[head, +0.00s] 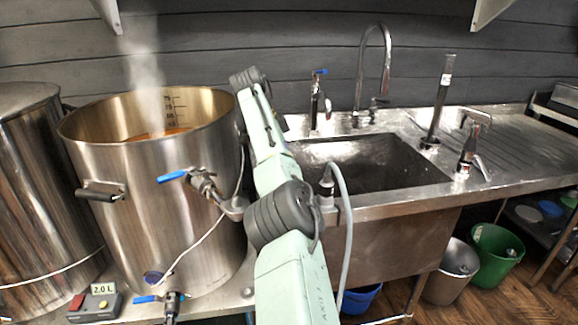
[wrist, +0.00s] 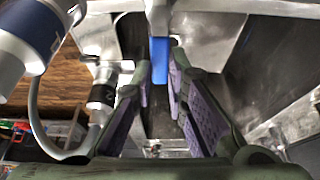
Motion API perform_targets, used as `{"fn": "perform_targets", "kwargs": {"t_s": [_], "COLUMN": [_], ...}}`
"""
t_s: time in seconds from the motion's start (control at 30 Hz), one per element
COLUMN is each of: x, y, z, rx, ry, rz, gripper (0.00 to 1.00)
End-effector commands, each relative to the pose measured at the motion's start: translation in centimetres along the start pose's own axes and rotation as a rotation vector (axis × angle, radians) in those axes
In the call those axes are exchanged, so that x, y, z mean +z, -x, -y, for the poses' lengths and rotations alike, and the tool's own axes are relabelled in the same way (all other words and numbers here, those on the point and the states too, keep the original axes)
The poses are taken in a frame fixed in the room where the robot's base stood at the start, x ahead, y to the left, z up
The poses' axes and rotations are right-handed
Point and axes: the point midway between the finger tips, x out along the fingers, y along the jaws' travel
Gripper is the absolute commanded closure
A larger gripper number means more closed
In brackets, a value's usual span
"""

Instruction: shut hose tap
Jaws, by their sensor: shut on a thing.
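The blue lever (wrist: 160,60) of the hose tap shows in the wrist view between the two finger pads of my gripper (wrist: 159,73). The fingers are shut on it, one on each side. A dark hose connector (wrist: 102,95) hangs from a metal pipe left of the lever, and a grey hose (wrist: 38,112) curves beside it. In the head view the connector (head: 327,186) and grey hose (head: 345,235) show just right of my arm, at the sink's front left. My arm hides the lever and my gripper there.
A steaming steel kettle (head: 150,215) with its own blue-handled valves stands close on the left. The sink (head: 390,208) is to the right. Another blue-levered tap (head: 319,100) and a tall curved faucet (head: 361,75) rise behind it. Buckets (head: 495,255) stand below.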

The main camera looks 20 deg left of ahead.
Motion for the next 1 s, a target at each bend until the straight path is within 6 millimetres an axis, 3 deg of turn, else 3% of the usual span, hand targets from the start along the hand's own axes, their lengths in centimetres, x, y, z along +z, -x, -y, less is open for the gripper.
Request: {"fn": "perform_targets", "kwargs": {"t_s": [0.33,0.37,0.63,1.0], "x": [-0.24,-0.24,-0.12,-0.05], "y": [-0.07,-0.07,-0.01,0.02], "z": [-0.14,-0.14,-0.07,-0.03], "rx": [0.006,0.006,0.003,0.001], "ry": [-0.008,-0.008,-0.005,-0.003], "rz": [-0.002,-0.002,-0.001,0.0], "gripper": [1.0,0.85,0.67,0.66]}}
